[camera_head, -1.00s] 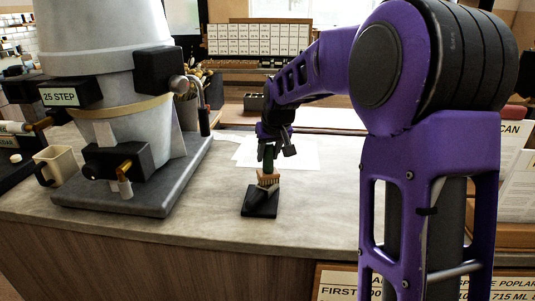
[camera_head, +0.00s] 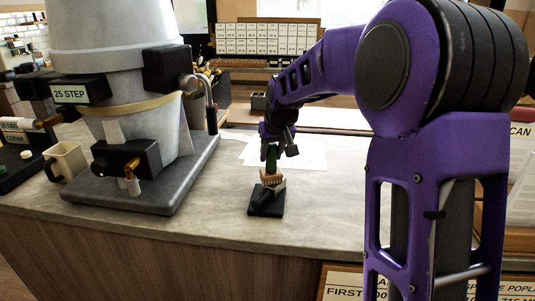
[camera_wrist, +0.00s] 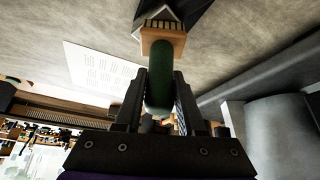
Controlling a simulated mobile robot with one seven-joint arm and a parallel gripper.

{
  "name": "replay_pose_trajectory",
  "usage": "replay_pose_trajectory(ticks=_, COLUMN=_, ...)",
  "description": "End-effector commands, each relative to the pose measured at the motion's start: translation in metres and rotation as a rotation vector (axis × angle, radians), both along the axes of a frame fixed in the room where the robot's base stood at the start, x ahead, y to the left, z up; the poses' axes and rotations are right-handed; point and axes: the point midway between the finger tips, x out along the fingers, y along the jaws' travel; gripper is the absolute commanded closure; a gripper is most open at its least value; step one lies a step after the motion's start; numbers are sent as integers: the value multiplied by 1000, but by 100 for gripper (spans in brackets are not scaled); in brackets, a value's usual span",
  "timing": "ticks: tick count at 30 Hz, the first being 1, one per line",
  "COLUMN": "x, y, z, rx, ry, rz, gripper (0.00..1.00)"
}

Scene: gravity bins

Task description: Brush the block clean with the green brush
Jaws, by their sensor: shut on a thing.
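My gripper (camera_head: 279,150) is shut on the green handle of the brush (camera_head: 270,157). The brush has a wooden head with pale bristles pointing down. In the wrist view the green handle (camera_wrist: 160,80) lies between my two fingers, with the wooden head beyond the tips. The block (camera_head: 265,203) is dark and low and sits on the counter directly below the brush. The bristles are at the top of the block and seem to touch it. In the wrist view the block (camera_wrist: 183,9) is partly hidden behind the brush head.
A large grey machine (camera_head: 130,110) with a "25 STEP" label stands left of the block. A cream mug (camera_head: 66,160) is farther left. White paper (camera_head: 305,153) lies behind the brush. The counter (camera_head: 220,218) around the block is bare.

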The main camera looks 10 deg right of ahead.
Motion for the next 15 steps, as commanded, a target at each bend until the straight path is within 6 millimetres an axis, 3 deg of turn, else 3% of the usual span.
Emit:
replay_pose_trajectory(ticks=6, x=1, y=-12, z=-1, rx=-1, ry=0, rz=0, gripper=100)
replay_pose_trajectory(ticks=15, x=1, y=-12, z=-2, rx=-2, ry=3, rz=0, gripper=100)
